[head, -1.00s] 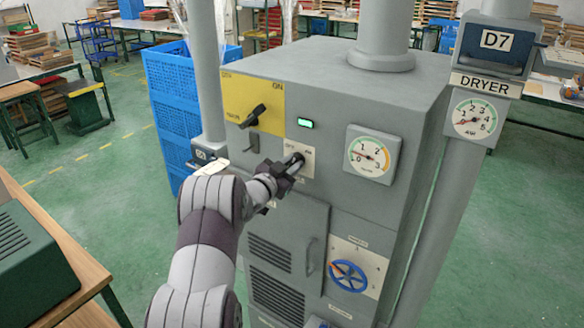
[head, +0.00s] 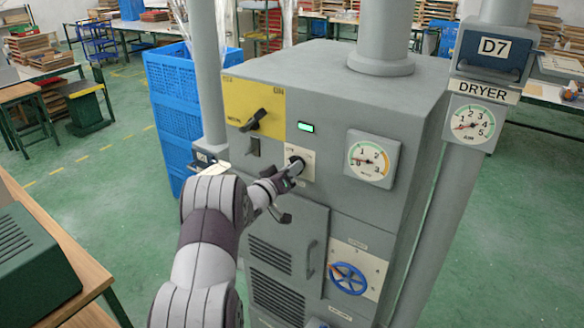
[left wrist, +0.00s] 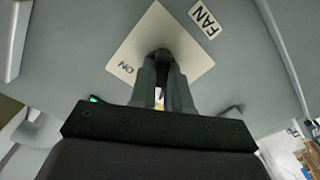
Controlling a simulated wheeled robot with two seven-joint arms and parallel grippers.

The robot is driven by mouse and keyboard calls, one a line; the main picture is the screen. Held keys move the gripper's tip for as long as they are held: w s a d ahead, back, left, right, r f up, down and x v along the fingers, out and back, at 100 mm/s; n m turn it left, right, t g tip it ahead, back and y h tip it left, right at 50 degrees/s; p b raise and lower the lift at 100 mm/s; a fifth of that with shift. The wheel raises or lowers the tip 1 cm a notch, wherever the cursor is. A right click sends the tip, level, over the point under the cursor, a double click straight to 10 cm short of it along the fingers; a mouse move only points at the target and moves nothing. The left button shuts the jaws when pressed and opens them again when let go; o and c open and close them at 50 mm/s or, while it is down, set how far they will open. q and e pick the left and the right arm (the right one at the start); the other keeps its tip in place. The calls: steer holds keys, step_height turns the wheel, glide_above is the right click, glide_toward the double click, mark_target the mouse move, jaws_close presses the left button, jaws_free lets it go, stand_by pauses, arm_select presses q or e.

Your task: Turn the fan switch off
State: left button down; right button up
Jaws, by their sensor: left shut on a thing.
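The fan switch is a dark knob (head: 297,163) on a pale square plate (head: 308,165) on the front of the grey machine. In the left wrist view the plate (left wrist: 130,55) bears the word ON, with a FAN label (left wrist: 207,19) beside it. The plate looks turned like a diamond there. My left gripper (head: 291,176) is at the knob. In the left wrist view the fingers of my left gripper (left wrist: 161,82) are closed around the knob (left wrist: 161,55), which they largely hide. The knob's exact setting is hard to read. My right gripper is in neither view.
Above the plate are a lit green lamp (head: 306,127) and a black rotary handle on a yellow panel (head: 268,94). A gauge (head: 373,159) is to the right, a blue handwheel (head: 348,278) below. A grey pipe (head: 207,75) stands at the left.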

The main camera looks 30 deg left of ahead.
arm_select(q)
steer(key=shift+n+p, duration=0.3)
steer(key=shift+n, duration=1)
steer(key=shift+r, duration=0.1)
steer(key=c, duration=1.3)
jaws_free()
steer(key=shift+o, duration=1.1)
steer(key=shift+a, duration=0.15)
steer(key=s+a+b, duration=0.1)
steer(key=s+b, duration=0.4)
steer(key=s, duration=0.7)
steer(key=shift+s, duration=0.35)
